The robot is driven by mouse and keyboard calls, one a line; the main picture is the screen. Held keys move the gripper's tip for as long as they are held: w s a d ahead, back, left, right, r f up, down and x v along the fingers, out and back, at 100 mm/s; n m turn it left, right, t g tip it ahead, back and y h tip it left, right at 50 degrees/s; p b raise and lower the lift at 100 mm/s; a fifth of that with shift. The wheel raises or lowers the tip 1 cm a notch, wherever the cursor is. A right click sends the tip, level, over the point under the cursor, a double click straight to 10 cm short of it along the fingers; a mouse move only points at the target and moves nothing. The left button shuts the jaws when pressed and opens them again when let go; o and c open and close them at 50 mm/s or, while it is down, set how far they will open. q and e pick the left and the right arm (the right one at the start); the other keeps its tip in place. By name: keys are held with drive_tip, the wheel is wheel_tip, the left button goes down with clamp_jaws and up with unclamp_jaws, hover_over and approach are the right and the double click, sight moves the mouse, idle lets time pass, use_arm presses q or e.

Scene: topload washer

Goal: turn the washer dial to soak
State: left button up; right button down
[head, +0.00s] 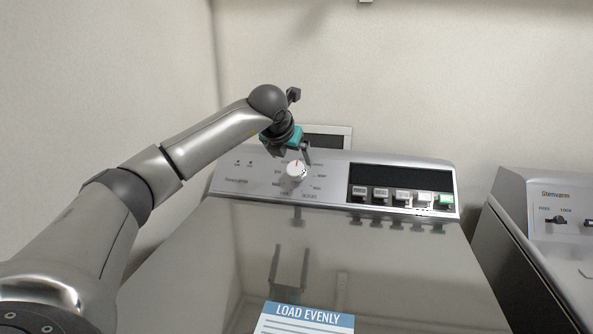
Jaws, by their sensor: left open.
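My left gripper (292,156) comes in from the left and points down just above the dial. It is open, with a dark finger showing at the dial's upper right. I cannot tell whether it touches the dial. My right gripper is out of view.
A dark display and a row of buttons (401,196), one green, lie right of the dial. Another appliance (545,225) stands at the right. A wall is close behind.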

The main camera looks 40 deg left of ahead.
sight(296, 167)
use_arm(q)
drive_tip(key=x, duration=0.7)
drive_tip(key=shift+w+a+f+b, duration=0.1)
drive_tip(key=shift+w+f+b, duration=0.1)
drive_tip(key=shift+b, duration=0.1)
drive_tip(key=shift+w+a+f, duration=0.2)
drive_tip(key=shift+w+f, duration=0.15)
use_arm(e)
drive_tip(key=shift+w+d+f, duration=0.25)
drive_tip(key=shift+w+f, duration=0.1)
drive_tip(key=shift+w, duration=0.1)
use_arm(q)
drive_tip(key=shift+c, duration=0.4)
drive_tip(key=c, duration=1.3)
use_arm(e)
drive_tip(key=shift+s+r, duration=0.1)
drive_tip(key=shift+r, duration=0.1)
